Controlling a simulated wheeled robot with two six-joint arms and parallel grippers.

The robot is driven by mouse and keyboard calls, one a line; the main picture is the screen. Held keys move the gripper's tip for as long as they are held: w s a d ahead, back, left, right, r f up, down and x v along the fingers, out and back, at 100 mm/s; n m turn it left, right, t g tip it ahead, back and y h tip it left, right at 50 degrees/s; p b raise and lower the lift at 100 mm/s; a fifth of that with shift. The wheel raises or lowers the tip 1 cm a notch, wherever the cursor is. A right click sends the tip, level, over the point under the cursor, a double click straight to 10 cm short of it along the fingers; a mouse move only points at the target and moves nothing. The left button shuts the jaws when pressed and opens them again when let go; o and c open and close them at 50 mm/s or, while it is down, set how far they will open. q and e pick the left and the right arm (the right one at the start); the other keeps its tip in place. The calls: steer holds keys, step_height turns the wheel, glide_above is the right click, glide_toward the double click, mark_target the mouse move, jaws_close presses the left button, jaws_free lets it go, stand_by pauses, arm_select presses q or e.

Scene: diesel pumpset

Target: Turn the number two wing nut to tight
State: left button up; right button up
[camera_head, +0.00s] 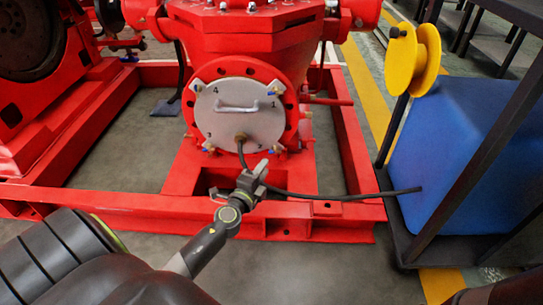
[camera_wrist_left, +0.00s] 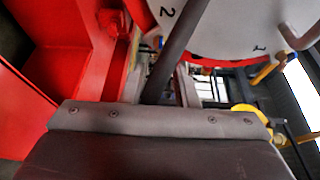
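The round grey cover plate (camera_head: 238,115) is marked 1 to 4 and sits on the red pump's front, with a wing nut near each number. The number two wing nut (camera_head: 271,150) is at the plate's lower right. My left gripper (camera_head: 262,168) is just below and in front of it. In the left wrist view, my left gripper (camera_wrist_left: 160,75) has its fingers apart. A small bluish part, perhaps the wing nut, shows beyond them near the figure 2; contact and the nut's angle cannot be made out. My right gripper is not in view.
A black hose (camera_head: 340,196) runs from the plate past my left gripper to the blue tank (camera_head: 455,150). It crosses the finger gap in the left wrist view (camera_wrist_left: 178,48). The red base frame (camera_head: 310,222) lies below. A yellow reel (camera_head: 413,60) stands right.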

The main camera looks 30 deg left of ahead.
mark_target(275, 151)
arm_select(q)
steer(key=w+a, duration=0.1)
steer(key=w, duration=0.5)
steer(key=shift+w+b, duration=0.3)
jaws_close()
